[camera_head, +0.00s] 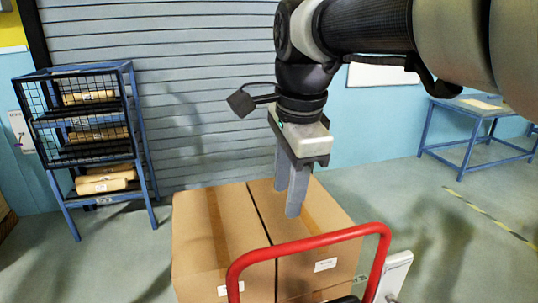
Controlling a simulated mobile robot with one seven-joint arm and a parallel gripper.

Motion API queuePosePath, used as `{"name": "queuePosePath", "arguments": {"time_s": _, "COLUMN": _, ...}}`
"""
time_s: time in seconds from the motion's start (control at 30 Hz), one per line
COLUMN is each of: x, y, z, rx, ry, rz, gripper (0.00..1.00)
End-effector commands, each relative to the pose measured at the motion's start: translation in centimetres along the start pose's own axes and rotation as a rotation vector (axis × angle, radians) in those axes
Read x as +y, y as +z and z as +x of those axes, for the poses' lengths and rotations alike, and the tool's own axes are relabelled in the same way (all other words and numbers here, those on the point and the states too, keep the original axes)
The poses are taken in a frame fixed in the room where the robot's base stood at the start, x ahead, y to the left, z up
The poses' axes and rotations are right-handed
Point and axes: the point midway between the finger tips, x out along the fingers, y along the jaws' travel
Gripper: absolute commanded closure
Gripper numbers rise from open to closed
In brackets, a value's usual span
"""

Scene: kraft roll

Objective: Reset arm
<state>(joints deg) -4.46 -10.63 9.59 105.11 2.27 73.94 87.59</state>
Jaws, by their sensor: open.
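My gripper (288,188) hangs from my arm in the upper right, its two grey fingers pointing down. The fingers are parted with nothing between them. They are over the right one of two cardboard boxes (212,232); whether the tips touch its top I cannot tell. The right box (322,222) stands close beside the left one, and both have a tape strip along the top and a white label in front.
A red handle bar (310,243) crosses in front of the boxes. A blue rack (140,135) with several wrapped kraft rolls (102,186) stands at the left by a grey shutter (200,60). A blue table (470,107) stands at the right. The floor between is clear.

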Motion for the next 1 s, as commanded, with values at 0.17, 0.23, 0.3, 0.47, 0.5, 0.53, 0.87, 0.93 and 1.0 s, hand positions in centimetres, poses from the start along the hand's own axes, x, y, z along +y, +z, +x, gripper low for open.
{"name": "queuePosePath", "arguments": {"time_s": 0.17, "x": 0.0, "y": 0.0, "z": -1.0, "rx": 0.000, "ry": 0.000, "rz": 0.000, "gripper": 0.60}}
{"name": "queuePosePath", "arguments": {"time_s": 0.23, "x": 0.0, "y": 0.0, "z": -1.0, "rx": 0.000, "ry": 0.000, "rz": 0.000, "gripper": 0.60}}
{"name": "queuePosePath", "arguments": {"time_s": 0.3, "x": 0.0, "y": 0.0, "z": -1.0, "rx": 0.000, "ry": 0.000, "rz": 0.000, "gripper": 0.60}}
{"name": "queuePosePath", "arguments": {"time_s": 0.47, "x": 0.1, "y": 0.0, "z": -1.1, "rx": 0.001, "ry": -0.001, "rz": -0.003, "gripper": 0.60}}
{"name": "queuePosePath", "arguments": {"time_s": 0.5, "x": 0.2, "y": -0.1, "z": -1.2, "rx": 0.002, "ry": -0.004, "rz": -0.012, "gripper": 0.60}}
{"name": "queuePosePath", "arguments": {"time_s": 0.53, "x": 0.3, "y": -0.2, "z": -1.3, "rx": 0.004, "ry": -0.007, "rz": -0.026, "gripper": 0.60}}
{"name": "queuePosePath", "arguments": {"time_s": 0.87, "x": 6.6, "y": -4.2, "z": -3.2, "rx": 0.116, "ry": -0.111, "rz": -0.619, "gripper": 0.60}}
{"name": "queuePosePath", "arguments": {"time_s": 0.93, "x": 8.2, "y": -5.0, "z": -3.2, "rx": 0.154, "ry": -0.128, "rz": -0.779, "gripper": 0.60}}
{"name": "queuePosePath", "arguments": {"time_s": 1.0, "x": 9.7, "y": -5.7, "z": -3.0, "rx": 0.192, "ry": -0.140, "rz": -0.926, "gripper": 0.60}}
